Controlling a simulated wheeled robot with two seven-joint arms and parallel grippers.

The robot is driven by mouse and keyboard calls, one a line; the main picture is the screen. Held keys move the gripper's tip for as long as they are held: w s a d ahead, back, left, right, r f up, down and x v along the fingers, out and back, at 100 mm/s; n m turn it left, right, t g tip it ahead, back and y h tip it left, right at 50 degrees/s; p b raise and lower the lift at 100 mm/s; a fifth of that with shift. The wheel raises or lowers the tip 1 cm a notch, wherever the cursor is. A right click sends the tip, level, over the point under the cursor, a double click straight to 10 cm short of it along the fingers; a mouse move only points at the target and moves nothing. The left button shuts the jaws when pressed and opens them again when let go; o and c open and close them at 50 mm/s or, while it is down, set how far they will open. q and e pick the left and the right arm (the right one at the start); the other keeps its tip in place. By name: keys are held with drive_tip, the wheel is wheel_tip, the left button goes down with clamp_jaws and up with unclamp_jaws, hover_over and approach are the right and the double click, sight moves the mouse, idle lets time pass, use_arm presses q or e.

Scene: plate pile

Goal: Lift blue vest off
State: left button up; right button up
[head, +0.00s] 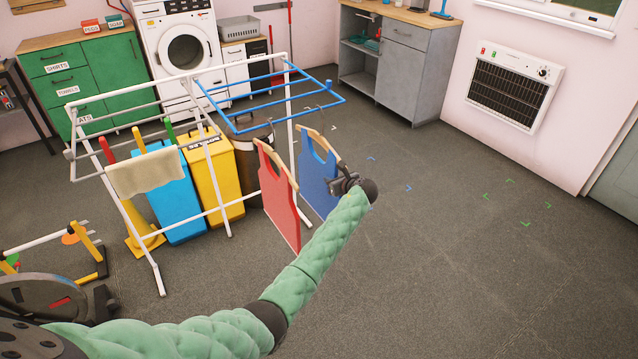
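The blue vest (316,178) hangs on a wooden hanger (323,140) from the blue side wing (300,109) of the white drying rack (290,150). The red vest (277,195) hangs on its own hanger just left of it. My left gripper (342,184) is at the right edge of the blue vest, below the hanger's right end, and overlaps it in the head view. Its fingers are small and dark, so I cannot tell whether they are open, shut or touching the cloth. My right gripper is not in view.
A beige cloth (145,172) lies over the rack's left side. A blue bin (168,195), a yellow bin (211,170) and a dark bin (250,165) stand behind the rack. A wall heater (512,88) is at the right. The floor (440,260) right of the rack is clear.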

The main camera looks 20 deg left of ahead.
use_arm(q)
clamp_jaws()
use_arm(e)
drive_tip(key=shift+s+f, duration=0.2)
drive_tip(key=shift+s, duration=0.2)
